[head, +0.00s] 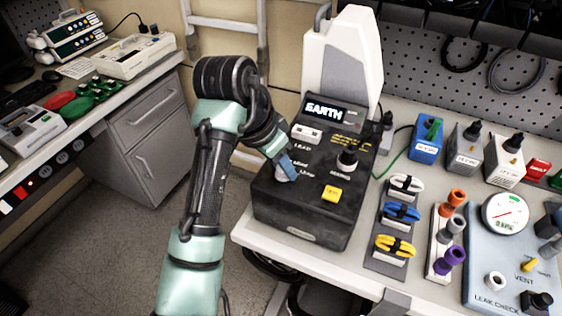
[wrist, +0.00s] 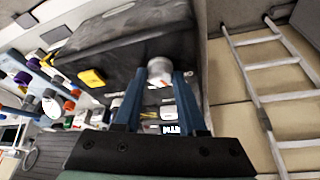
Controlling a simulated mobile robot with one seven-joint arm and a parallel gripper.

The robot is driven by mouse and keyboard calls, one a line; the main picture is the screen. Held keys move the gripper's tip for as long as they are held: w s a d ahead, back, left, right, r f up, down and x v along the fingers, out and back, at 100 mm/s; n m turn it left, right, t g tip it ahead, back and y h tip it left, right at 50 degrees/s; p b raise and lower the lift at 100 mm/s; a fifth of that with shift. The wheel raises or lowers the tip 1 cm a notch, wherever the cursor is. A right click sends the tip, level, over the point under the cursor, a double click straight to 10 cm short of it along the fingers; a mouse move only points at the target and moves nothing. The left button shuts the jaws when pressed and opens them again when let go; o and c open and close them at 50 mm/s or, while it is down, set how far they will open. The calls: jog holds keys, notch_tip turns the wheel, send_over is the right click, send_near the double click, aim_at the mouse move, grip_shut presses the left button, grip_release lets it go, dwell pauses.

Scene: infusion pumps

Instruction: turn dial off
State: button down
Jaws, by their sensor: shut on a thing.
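A black device (head: 310,225) with an EARTH label stands on the bench at the centre of the head view. Its pale grey dial (wrist: 160,68) sits between my blue fingertips in the wrist view. My gripper (head: 287,168) reaches the left side of the device's sloped panel and is shut on this dial, also seen in the wrist view (wrist: 159,78). In the head view the fingers partly cover the dial. A second, black knob (head: 347,160) sits further right on the panel, and a yellow button (head: 332,193) is near the front.
A tall white housing (head: 341,60) stands behind the device. To the right are coiled white, blue and yellow leads (head: 401,214), a holder with coloured plugs (head: 446,238) and a gauge panel (head: 505,213). Open floor (head: 110,225) lies left of my arm.

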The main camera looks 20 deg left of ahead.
jog(key=shift+r+p, duration=0.15)
jog(key=shift+p, duration=0.25)
jog(key=shift+d+r+n+y+p, duration=0.15)
jog(key=shift+n+y+p, duration=0.25)
jog(key=shift+n+p, duration=0.75)
jog(key=n+y+p, duration=0.1)
jog(key=n+p, duration=0.1)
jog(key=p, duration=0.1)
jog(key=shift+d+n, duration=0.1)
jog(key=shift+n, duration=0.15)
jog(key=n+p, duration=0.2)
jog(key=n+y+p, duration=0.1)
jog(key=n+p, duration=0.1)
jog(key=shift+f+y, duration=0.2)
jog(key=shift+y, duration=0.1)
jog(key=shift+c, duration=2.4)
grip_release()
jog(key=shift+f, duration=0.1)
